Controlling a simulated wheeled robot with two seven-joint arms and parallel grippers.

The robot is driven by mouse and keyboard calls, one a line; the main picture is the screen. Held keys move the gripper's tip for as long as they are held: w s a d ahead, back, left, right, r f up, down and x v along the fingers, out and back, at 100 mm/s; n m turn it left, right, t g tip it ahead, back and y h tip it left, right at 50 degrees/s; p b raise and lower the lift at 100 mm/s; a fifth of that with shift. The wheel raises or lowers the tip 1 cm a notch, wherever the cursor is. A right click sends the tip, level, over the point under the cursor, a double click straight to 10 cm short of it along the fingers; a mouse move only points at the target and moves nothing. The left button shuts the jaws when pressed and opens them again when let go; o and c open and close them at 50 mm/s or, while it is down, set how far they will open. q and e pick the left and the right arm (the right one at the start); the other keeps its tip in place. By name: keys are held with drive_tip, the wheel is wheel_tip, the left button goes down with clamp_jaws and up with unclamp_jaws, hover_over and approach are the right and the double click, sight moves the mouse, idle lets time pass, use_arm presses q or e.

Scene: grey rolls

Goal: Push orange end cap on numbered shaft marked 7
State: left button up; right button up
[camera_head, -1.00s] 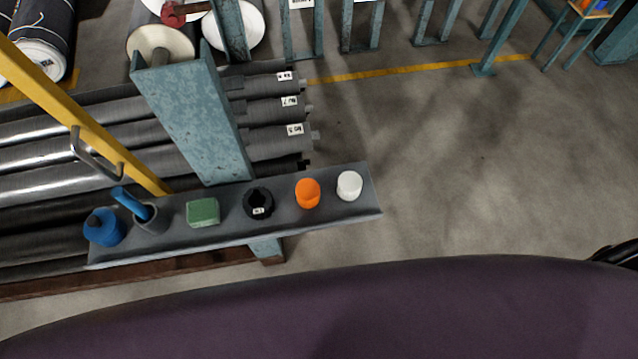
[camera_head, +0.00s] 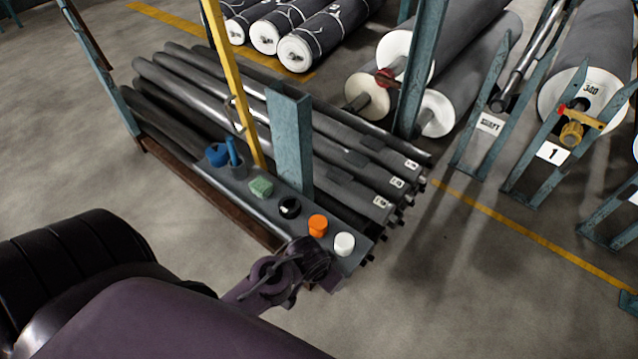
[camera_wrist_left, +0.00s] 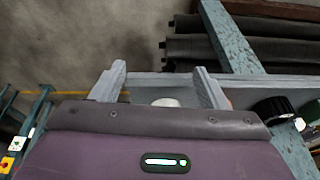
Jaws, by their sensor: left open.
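The orange end cap (camera_head: 317,225) stands on a narrow grey shelf (camera_head: 262,217), between a black ring (camera_head: 289,207) and a white cap (camera_head: 344,243). Labelled dark shafts lie behind it on a rack; the middle label (camera_head: 397,183) is too small to read surely. My left gripper (camera_head: 320,268) is at the shelf's front edge, below the orange and white caps. In the left wrist view its fingers (camera_wrist_left: 160,78) are apart, with the white cap (camera_wrist_left: 165,102) partly visible between them. An orange sliver (camera_wrist_left: 229,104) shows beside the right finger. My right gripper is out of view.
A blue-grey post (camera_head: 290,145) and a yellow post (camera_head: 232,90) rise behind the shelf. A green block (camera_head: 261,187) and blue items (camera_head: 217,154) occupy its left end. Large rolls on stands (camera_head: 583,95) are at the back right.

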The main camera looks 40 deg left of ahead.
sight(318, 222)
use_arm(q)
drive_tip(key=shift+n+t, duration=0.4)
drive_tip(key=shift+t, duration=0.1)
drive_tip(key=w+a+r, duration=0.1)
drive_tip(key=w+r, duration=0.1)
drive_tip(key=w+a+r+p, duration=0.1)
drive_tip(key=w+a+r, duration=0.1)
drive_tip(key=shift+w+a, duration=0.1)
drive_tip(key=shift+w, duration=0.05)
drive_tip(key=w+a+r, duration=0.1)
drive_tip(key=w+a+n+p, duration=0.1)
drive_tip(key=a, duration=0.1)
drive_tip(key=w+a+r+n, duration=0.1)
drive_tip(key=a, duration=0.1)
drive_tip(key=shift+w+r+y, duration=0.3)
drive_tip(key=shift+r, duration=0.05)
drive_tip(key=x, duration=0.7)
drive_tip(key=shift+w+a, duration=0.1)
drive_tip(key=shift+a, duration=0.1)
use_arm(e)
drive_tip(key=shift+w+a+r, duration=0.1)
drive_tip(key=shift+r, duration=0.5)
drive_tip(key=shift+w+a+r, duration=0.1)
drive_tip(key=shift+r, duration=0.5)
use_arm(q)
drive_tip(key=c, duration=1)
drive_tip(key=shift+r, duration=0.2)
drive_tip(key=shift+c, duration=0.2)
